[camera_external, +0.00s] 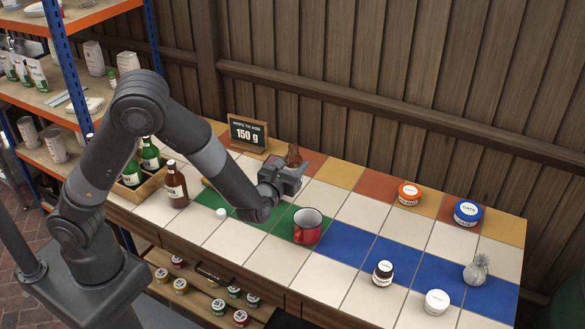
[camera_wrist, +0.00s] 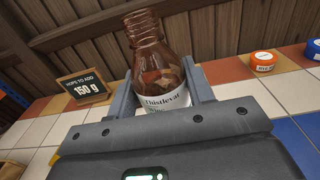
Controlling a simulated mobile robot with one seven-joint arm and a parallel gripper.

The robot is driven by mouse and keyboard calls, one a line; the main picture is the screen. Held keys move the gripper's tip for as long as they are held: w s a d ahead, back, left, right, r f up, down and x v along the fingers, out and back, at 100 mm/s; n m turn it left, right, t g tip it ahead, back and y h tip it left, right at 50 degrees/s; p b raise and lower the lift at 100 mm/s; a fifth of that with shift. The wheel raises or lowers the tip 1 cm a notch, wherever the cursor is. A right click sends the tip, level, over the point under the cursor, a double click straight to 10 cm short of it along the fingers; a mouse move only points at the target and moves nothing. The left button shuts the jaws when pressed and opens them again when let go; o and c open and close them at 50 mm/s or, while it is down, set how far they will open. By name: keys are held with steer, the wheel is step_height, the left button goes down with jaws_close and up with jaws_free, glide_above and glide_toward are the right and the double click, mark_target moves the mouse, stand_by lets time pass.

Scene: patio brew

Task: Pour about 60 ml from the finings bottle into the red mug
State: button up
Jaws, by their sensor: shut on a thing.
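My gripper (camera_external: 290,168) is shut on a brown glass bottle (camera_external: 294,154). The red mug (camera_external: 306,232) stands upright on the tiled counter, nearer the camera and slightly right of my gripper, apart from the bottle. The mug's pale inside shows, but any contents are not clear. The mug is not in the wrist view.
A sign reading "150 g" (camera_external: 247,133) stands behind left. Another brown bottle (camera_external: 176,184) and a small white object (camera_external: 221,213) are on the left. An orange-lidded tub (camera_external: 410,194), blue-lidded tub (camera_external: 467,213), dark jar (camera_external: 382,273), white-lidded jar (camera_external: 437,302) and grey sack (camera_external: 477,269) stand right.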

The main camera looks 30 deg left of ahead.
steer(key=s+a, duration=0.3)
steer(key=s, duration=0.4)
step_height(320, 180, down, 14)
steer(key=shift+w+a+r, duration=0.15)
stand_by(0.4)
steer(key=shift+m, duration=0.5)
